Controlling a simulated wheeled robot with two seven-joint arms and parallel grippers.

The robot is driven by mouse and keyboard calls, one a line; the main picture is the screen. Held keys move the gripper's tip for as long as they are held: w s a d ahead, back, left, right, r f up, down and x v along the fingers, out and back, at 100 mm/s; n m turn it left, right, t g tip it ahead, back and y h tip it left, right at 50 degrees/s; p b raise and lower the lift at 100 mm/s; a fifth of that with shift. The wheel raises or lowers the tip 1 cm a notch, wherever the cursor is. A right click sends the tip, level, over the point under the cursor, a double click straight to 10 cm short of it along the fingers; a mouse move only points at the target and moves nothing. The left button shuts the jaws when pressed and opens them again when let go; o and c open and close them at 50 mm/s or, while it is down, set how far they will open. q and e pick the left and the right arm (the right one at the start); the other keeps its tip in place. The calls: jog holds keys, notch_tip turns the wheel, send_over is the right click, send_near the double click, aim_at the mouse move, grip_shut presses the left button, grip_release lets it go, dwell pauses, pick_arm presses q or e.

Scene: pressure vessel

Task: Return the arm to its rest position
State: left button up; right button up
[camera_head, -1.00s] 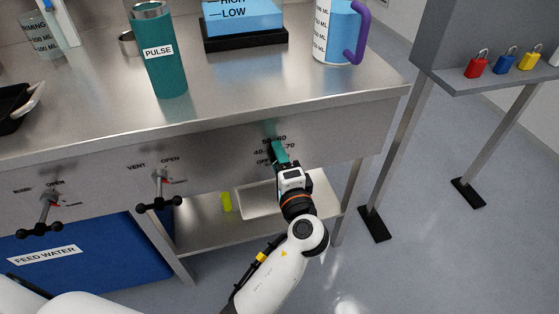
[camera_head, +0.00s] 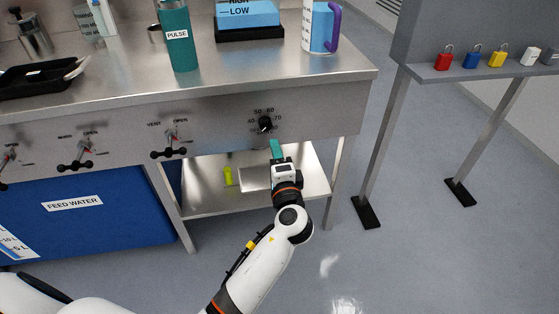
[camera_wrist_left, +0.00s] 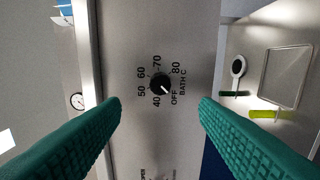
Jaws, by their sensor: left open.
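My left gripper (camera_head: 276,148) has teal finger pads and is in front of the bench's front panel, below a black dial. In the left wrist view its two fingers (camera_wrist_left: 160,105) are wide apart with nothing between them. The black dial (camera_head: 265,124) is on the panel, apart from the fingers, and also shows in the left wrist view (camera_wrist_left: 160,84). It is marked OFF and 40 to 80, BATH C; its white pointer line is toward OFF. My right gripper is not in view.
Valve handles (camera_head: 167,153) stick out of the panel to the left. A lower shelf (camera_head: 205,193) holds a yellow-green item (camera_head: 228,176). A teal PULSE bottle (camera_head: 178,40) and a purple-handled jug (camera_head: 320,28) stand on the bench. A padlock stand (camera_head: 480,70) is right; floor in front is open.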

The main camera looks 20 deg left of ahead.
pick_arm(q)
jog(key=shift+f, duration=0.1)
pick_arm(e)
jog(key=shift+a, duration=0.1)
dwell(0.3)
